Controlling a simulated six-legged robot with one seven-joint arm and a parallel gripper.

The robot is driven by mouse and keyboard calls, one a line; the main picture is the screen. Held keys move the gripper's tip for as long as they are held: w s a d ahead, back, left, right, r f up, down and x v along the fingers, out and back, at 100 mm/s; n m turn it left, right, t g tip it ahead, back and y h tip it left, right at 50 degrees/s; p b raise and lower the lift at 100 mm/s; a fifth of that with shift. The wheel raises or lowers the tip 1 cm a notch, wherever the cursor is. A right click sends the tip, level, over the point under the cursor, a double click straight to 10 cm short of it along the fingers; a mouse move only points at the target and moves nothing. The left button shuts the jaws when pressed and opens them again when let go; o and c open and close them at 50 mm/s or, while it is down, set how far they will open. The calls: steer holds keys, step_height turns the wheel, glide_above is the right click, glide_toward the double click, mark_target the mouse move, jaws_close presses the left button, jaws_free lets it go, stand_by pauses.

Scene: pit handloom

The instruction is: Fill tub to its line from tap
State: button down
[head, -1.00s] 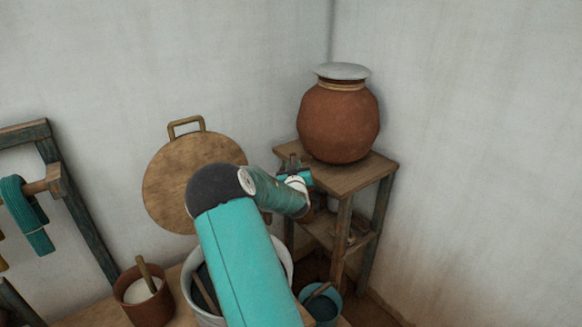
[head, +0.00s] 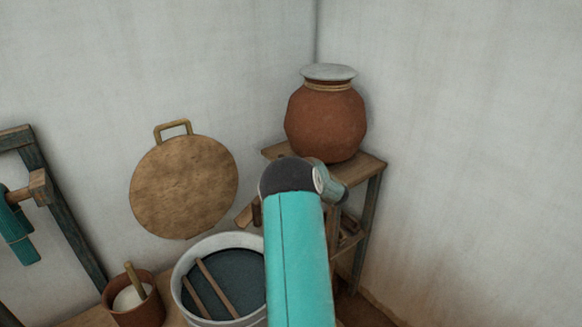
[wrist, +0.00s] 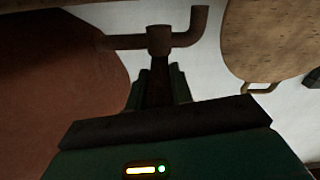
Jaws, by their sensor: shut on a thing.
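The tub (head: 181,257) with a pale rim stands at the lower middle of the head view, its right side hidden by my arm. Its inside is dark blue-grey, with two wooden sticks in it; I see no fill line. The tap (wrist: 185,40) shows in the wrist view as a dark pipe with a bent end. It extends from the reddish-brown clay pot (wrist: 60,90). My gripper (wrist: 160,80) is shut on the tap's dark handle (wrist: 159,70). The head view hides my gripper and the tap behind my arm.
The lidded clay pot (head: 326,125) stands on a wooden stand (head: 370,169) in the corner. A round wooden board (head: 184,188) is by the wall. A small brown pot (head: 140,313) holding a stick is left of the tub. A loom frame (head: 60,215) stands at far left.

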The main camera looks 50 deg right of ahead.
stand_by(0.4)
steer(key=c, duration=1.2)
jaws_free()
steer(key=shift+c, duration=0.2)
steer(key=v, duration=1.3)
steer(key=shift+s, duration=0.4)
